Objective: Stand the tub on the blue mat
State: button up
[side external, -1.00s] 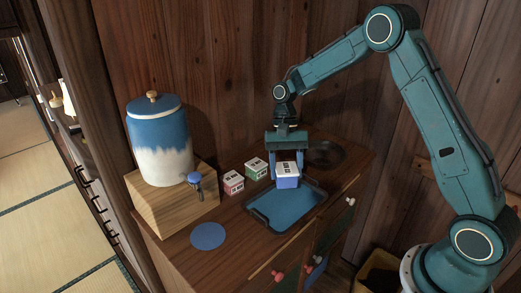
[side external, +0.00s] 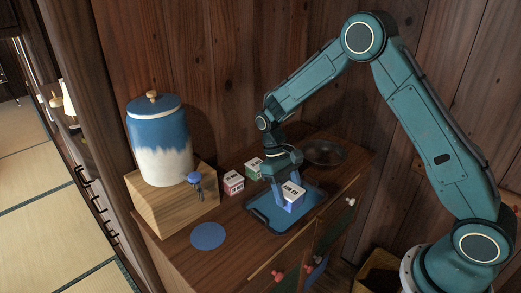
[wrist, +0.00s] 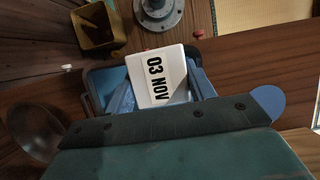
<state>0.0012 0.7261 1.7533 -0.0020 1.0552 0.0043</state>
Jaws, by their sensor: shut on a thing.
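The tub in my gripper (side external: 288,203) has a white lid marked "03 NOV" and a blue body (side external: 291,205). My gripper is shut on the tub, which is tilted and over the blue tray; I cannot tell if it touches the tray floor. In the wrist view the tub's white lid (wrist: 157,77) lies between the two blue fingers. The round blue mat (side external: 208,236) lies flat and bare on the cabinet top, left of the tray. Part of it shows in the wrist view (wrist: 270,101) past the gripper's edge.
The dark-rimmed tray (side external: 262,222) is around and below the tub. A pink tub (side external: 233,183) and a green tub (side external: 252,170) stand behind it. A blue-white dispenser (side external: 160,145) stands on a wooden block (side external: 173,205) near the mat. A dark bowl (side external: 324,153) sits at back right.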

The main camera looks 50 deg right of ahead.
jog(key=shift+w+d+r+n+h, duration=0.1)
jog(key=shift+w+d+n+h, duration=0.05)
jog(key=shift+w+d+n, duration=0.3)
jog(key=shift+w+d+r+n+h, duration=0.15)
jog(key=shift+w+d+n, duration=0.1)
jog(key=shift+w, duration=0.25)
jog(key=w+d+r+n+t+h, duration=0.2)
jog(key=w+d+r+n, duration=0.45)
jog(key=d+n, duration=0.2)
jog(key=w+d+r+n+t+h, duration=0.25)
jog(key=w+d+r+n, duration=0.35)
jog(key=w+d+n, duration=0.3)
jog(key=shift+m+y, duration=0.25)
jog(key=shift+m, duration=0.2)
jog(key=f, duration=1)
jog(key=s+f, duration=0.1)
jog(key=f, duration=0.5)
jog(key=shift+d, duration=0.25)
jog(key=shift+f, duration=2.1)
